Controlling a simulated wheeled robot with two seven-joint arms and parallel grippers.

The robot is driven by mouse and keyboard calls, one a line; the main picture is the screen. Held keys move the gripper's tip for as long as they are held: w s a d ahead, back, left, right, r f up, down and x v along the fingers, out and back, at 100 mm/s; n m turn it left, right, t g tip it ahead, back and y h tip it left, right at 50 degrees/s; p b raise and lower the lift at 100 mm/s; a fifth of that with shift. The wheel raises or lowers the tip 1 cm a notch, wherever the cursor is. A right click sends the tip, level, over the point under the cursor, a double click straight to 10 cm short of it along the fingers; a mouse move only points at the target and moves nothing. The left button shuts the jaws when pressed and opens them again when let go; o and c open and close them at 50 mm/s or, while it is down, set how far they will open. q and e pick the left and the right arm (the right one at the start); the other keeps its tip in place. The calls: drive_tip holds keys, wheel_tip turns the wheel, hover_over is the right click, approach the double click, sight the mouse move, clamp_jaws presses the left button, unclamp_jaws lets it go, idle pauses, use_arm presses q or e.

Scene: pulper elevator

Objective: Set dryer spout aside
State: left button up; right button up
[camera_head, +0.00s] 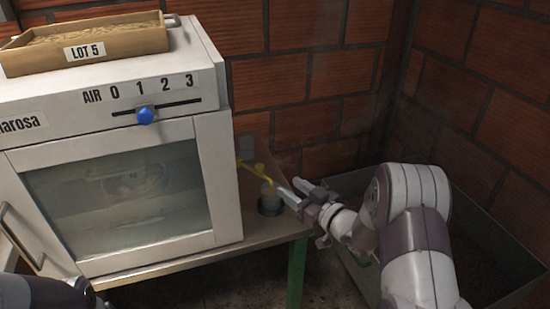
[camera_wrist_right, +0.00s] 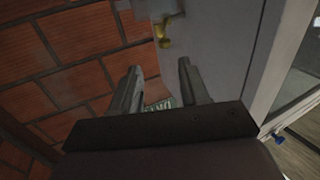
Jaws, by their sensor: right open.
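The white dryer (camera_head: 222,175) stands on a table, its glass door closed. A yellow fitting (camera_head: 258,169) projects from its right side, above a grey cylinder in a dark ring (camera_head: 270,200) on the table; I cannot tell which part is the spout. The fitting also shows in the right wrist view (camera_wrist_right: 163,30), beyond the fingers. My right gripper (camera_head: 295,189) is open and empty, just right of the cylinder. In the wrist view its fingers (camera_wrist_right: 158,68) are apart, with a partly hidden green lettered label (camera_wrist_right: 160,104) seen between them. My left gripper is out of view.
A wooden tray marked LOT 5 (camera_head: 120,40) sits on the dryer. A blue slider knob (camera_head: 145,115) is on its front at about 1. A grey bin (camera_head: 485,230) stands at right, behind my right arm. Brick walls (camera_head: 310,75) close off the back.

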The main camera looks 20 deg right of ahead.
sight(262, 167)
drive_tip(key=x, duration=0.4)
drive_tip(key=b+x, duration=0.1)
drive_tip(key=x, duration=0.3)
drive_tip(key=r+x, duration=0.1)
drive_tip(key=x, duration=0.3)
drive_tip(key=shift+w+a+r+b, duration=0.1)
drive_tip(key=shift+w+a+b, duration=0.15)
drive_tip(key=shift+a+b, duration=0.2)
clamp_jaws()
